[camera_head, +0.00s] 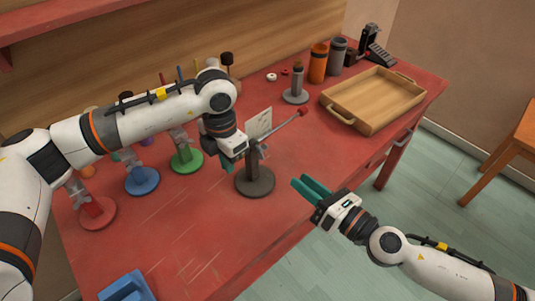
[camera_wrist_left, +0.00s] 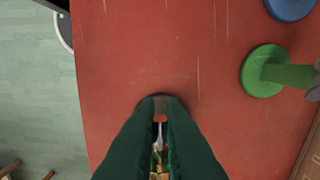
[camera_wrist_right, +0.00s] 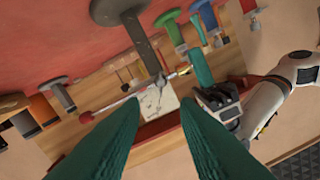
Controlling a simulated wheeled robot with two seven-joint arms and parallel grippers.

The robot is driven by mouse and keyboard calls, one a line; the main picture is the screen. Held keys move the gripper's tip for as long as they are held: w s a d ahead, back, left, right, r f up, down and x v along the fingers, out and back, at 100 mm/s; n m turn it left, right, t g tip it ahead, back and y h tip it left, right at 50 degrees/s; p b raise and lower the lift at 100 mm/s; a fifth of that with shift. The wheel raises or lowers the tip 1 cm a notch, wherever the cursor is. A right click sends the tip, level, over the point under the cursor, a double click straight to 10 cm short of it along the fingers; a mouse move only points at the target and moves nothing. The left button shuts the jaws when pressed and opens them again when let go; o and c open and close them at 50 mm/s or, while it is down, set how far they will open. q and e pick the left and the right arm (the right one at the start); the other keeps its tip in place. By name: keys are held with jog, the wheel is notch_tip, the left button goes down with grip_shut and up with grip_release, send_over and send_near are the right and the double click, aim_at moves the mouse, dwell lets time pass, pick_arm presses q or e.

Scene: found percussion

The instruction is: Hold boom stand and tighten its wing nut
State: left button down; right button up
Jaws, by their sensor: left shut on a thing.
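The dark grey boom stand (camera_head: 256,184) stands upright on the red table, with a round base, a post and a slanting boom (camera_head: 285,125) ending in a red tip. A white card (camera_head: 258,122) is by its top. A small silvery piece, perhaps the wing nut (camera_head: 263,152), shows at the joint. My left gripper (camera_head: 228,166) is shut on the stand from the left; its fingers hide most of the post in the left wrist view. My right gripper (camera_head: 311,187) is open and empty, right of the stand and apart from it; the stand also shows in the right wrist view (camera_wrist_right: 145,45).
Green (camera_head: 187,161), blue (camera_head: 142,181) and red (camera_head: 97,212) stands line the left. A wooden tray (camera_head: 373,99), an orange cup (camera_head: 318,63) and a grey stand (camera_head: 296,96) are behind. A blue block (camera_head: 127,286) lies at front left. The front table middle is clear.

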aim_at(261, 150)
jog(key=x, duration=1.2)
grip_shut()
